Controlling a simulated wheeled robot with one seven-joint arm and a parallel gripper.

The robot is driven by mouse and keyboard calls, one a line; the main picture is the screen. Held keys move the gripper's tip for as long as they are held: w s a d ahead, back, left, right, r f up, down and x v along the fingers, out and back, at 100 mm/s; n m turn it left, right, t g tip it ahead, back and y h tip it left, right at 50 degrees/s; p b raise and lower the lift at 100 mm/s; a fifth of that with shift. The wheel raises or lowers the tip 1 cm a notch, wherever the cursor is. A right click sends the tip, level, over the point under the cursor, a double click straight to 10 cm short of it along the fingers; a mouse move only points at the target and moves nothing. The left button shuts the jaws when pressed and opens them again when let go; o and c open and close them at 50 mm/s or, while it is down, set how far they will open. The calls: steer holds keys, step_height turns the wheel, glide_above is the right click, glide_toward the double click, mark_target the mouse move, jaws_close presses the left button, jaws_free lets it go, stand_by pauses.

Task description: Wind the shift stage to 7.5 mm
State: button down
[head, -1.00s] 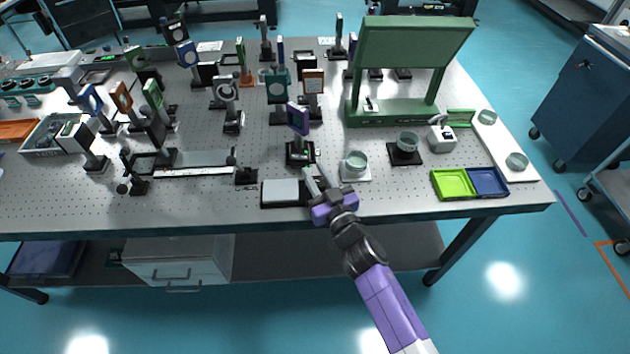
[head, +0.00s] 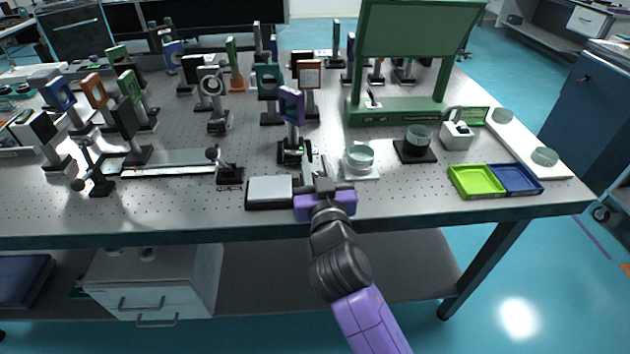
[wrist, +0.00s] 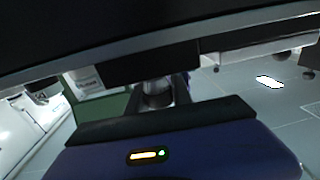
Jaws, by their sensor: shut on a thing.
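The likely shift stage (head: 291,156) is a small black mount near the table's front middle. It carries a post with a purple-framed optic (head: 291,105). My gripper (head: 315,167) reaches in from the front edge, with its fingertips at the right front of this mount. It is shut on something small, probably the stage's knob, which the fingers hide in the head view. In the wrist view a round metallic part (wrist: 158,93) shows in the middle, above a blue-purple body with a small lit display (wrist: 147,155). No scale or reading is legible.
A black-rimmed grey pad (head: 270,190) lies just left of my gripper. A glass dish on a white plate (head: 360,160) stands close on its right. Farther right are a black-based dish (head: 417,140) and green and blue trays (head: 477,182). A rail (head: 170,168) lies left.

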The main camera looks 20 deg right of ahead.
steer(key=shift+s+f+m+g+h+b, duration=0.1)
steer(key=shift+f+m+g+h+b, duration=0.2)
steer(key=shift+m+h+b, duration=1)
steer(key=shift+n+b, duration=0.5)
steer(key=shift+b, duration=0.4)
steer(key=m+g+h+b, duration=0.1)
steer(key=b, duration=0.1)
steer(key=m+h+b, duration=0.1)
steer(key=h+b, duration=0.1)
steer(key=shift+s+d+g, duration=0.15)
steer(key=shift+d+g, duration=0.1)
steer(key=shift+g, duration=0.15)
steer(key=m+g+h+b, duration=0.3)
steer(key=h, duration=0.1)
steer(key=shift+s+d+r+m+g+b, duration=0.1)
steer(key=shift+s+d+m+g+b, duration=0.2)
steer(key=shift+s+d, duration=0.1)
steer(key=c, duration=1.1)
jaws_free()
steer(key=shift+r, duration=0.1)
